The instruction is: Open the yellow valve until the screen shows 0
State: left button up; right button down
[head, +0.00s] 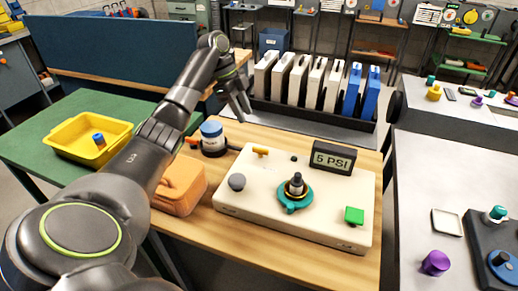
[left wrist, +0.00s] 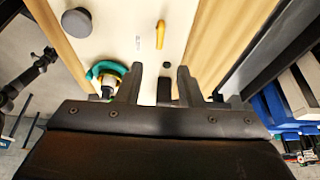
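The yellow valve (head: 261,152) is a small yellow-orange lever on the back edge of a cream panel (head: 262,199). It also shows in the left wrist view (left wrist: 161,33), lying lengthwise beyond my fingertips. The screen (head: 332,158) stands at the panel's back right and reads "5 PSI". My left gripper (head: 238,112) is above and behind the panel, apart from the valve. In the left wrist view, its two fingers (left wrist: 158,72) are spread with nothing held between them. My right gripper does not show.
The panel also carries a grey knob (head: 237,182), a teal wheel (head: 295,197) around a dark stem, and a green button (head: 354,215). A rack of upright white and blue cases (head: 312,84) is behind.

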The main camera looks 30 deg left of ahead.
aim_at(260, 148)
pick_arm(q)
jog(key=p+x, duration=0.1)
jog(key=x, duration=1.1)
jog(key=shift+w+d+f, duration=0.1)
jog(key=shift+d+f, duration=0.05)
jog(key=shift+f, duration=0.15)
grip_shut()
